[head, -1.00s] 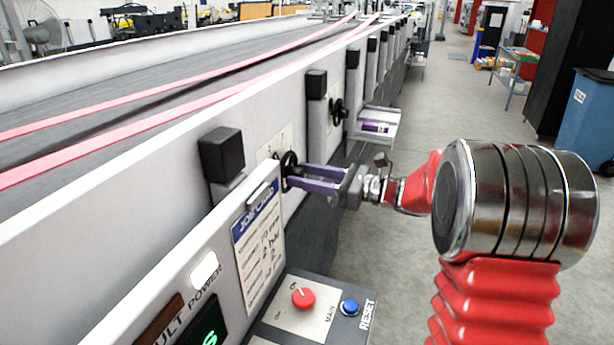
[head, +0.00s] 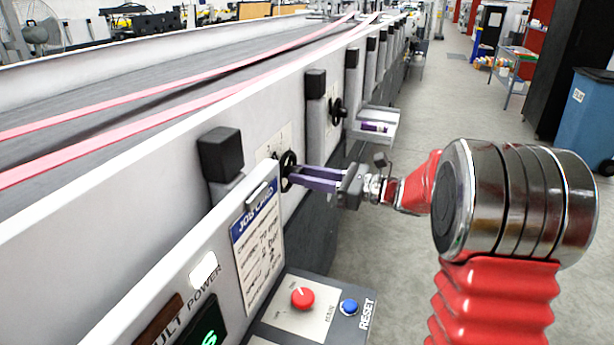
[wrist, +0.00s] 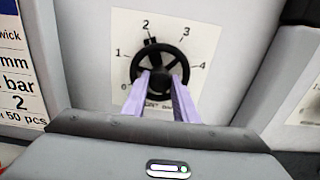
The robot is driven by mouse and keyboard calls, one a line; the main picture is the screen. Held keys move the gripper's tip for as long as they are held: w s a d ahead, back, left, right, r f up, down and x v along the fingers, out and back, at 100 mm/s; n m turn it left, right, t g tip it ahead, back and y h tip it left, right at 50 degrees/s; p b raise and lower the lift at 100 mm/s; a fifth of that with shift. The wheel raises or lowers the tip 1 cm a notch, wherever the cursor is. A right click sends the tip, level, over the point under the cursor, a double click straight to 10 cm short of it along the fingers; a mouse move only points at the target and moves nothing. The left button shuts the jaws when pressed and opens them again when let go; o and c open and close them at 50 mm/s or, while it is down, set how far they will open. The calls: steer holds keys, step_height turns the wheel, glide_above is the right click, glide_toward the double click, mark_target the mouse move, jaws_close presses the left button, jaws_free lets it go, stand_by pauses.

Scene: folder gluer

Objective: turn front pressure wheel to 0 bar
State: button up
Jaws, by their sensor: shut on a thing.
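The front pressure wheel (head: 287,172) is a black spoked handwheel on the machine's pale side panel. In the wrist view, the wheel (wrist: 137,62) sits on a white dial plate (wrist: 124,28) marked 0 to 4. A black block on its rim, perhaps the pointer, stands close to the 2. My gripper (head: 293,175) reaches it from the right, and its two purple fingers are shut on the middle of the wheel. The 0 is partly visible at lower left.
A second black handwheel (head: 337,111) sits farther along the machine, near a small tray (head: 385,127). Black-capped posts (head: 221,155) stand beside the wheel. A job card (head: 258,232) and a control panel with a red knob (head: 303,298) are nearer. Open floor lies right.

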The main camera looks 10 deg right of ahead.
steer(key=shift+a+n, duration=0.1)
steer(key=shift+n, duration=0.3)
steer(key=n, duration=1.9)
steer(key=shift+s+a+f, duration=0.1)
steer(key=shift+a+f, duration=0.05)
steer(key=shift+f, duration=0.1)
steer(key=o, duration=0.7)
steer(key=shift+c, duration=0.2)
steer(key=o, duration=0.4)
steer(key=shift+r, duration=0.1)
